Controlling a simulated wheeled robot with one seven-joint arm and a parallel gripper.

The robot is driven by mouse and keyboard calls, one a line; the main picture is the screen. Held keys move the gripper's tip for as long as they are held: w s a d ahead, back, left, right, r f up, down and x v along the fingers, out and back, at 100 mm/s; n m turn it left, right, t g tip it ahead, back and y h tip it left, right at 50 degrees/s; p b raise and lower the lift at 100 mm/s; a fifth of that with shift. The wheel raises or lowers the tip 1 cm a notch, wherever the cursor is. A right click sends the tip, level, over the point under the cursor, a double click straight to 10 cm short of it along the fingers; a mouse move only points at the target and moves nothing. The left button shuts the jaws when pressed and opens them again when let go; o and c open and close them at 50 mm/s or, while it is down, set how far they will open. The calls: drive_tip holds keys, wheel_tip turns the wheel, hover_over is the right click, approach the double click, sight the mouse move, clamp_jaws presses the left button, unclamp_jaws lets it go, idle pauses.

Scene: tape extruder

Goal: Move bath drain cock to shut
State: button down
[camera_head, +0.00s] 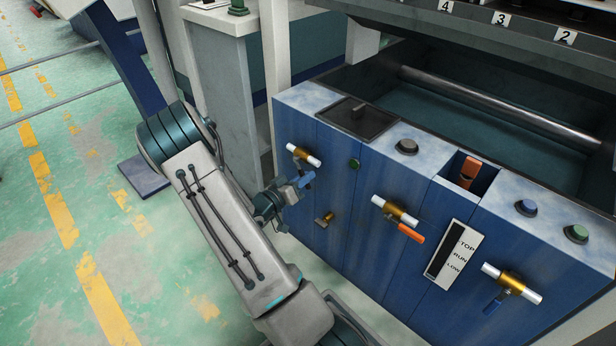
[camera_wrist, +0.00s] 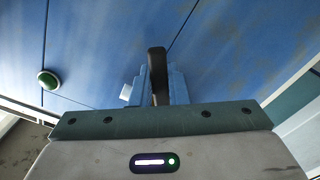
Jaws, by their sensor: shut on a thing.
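A row of cocks stands out from the blue front panel. The jaws partly hide the lever. No label shows which cock is the bath drain.
A middle cock (camera_head: 396,211) has an orange lever, and a right cock (camera_head: 510,281) has a blue one. A small brass tap (camera_head: 325,219) sits low, close to my gripper. A green button (camera_head: 354,163) also shows in the wrist view (camera_wrist: 48,79).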

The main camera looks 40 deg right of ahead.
drive_tip(key=shift+w, duration=0.1)
drive_tip(key=shift+w+a+f+m+b, duration=0.1)
drive_tip(key=shift+w+m+b, duration=0.25)
drive_tip(key=shift+m, duration=0.3)
drive_tip(key=shift+w+d+f+m+b, duration=0.1)
drive_tip(key=shift+w+f+m+b, duration=0.1)
drive_tip(key=shift+m+b, duration=0.3)
drive_tip(key=shift+w+a+f+m+b, duration=0.1)
drive_tip(key=shift+w+m+b, duration=0.15)
drive_tip(key=shift+m, duration=0.5)
drive_tip(key=shift+w+m, duration=0.6)
drive_tip(key=shift+m, duration=0.5)
drive_tip(key=c, duration=1.3)
unclamp_jaws()
drive_tip(key=shift+a, duration=0.1)
drive_tip(key=shift+s+a+p, duration=0.2)
drive_tip(key=shift+a+p, duration=0.15)
drive_tip(key=shift+a, duration=1.65)
drive_tip(key=shift+s+a+p, duration=0.2)
drive_tip(key=shift+a+p, duration=0.15)
drive_tip(key=shift+a, duration=1.6)
drive_tip(key=o, duration=0.5)
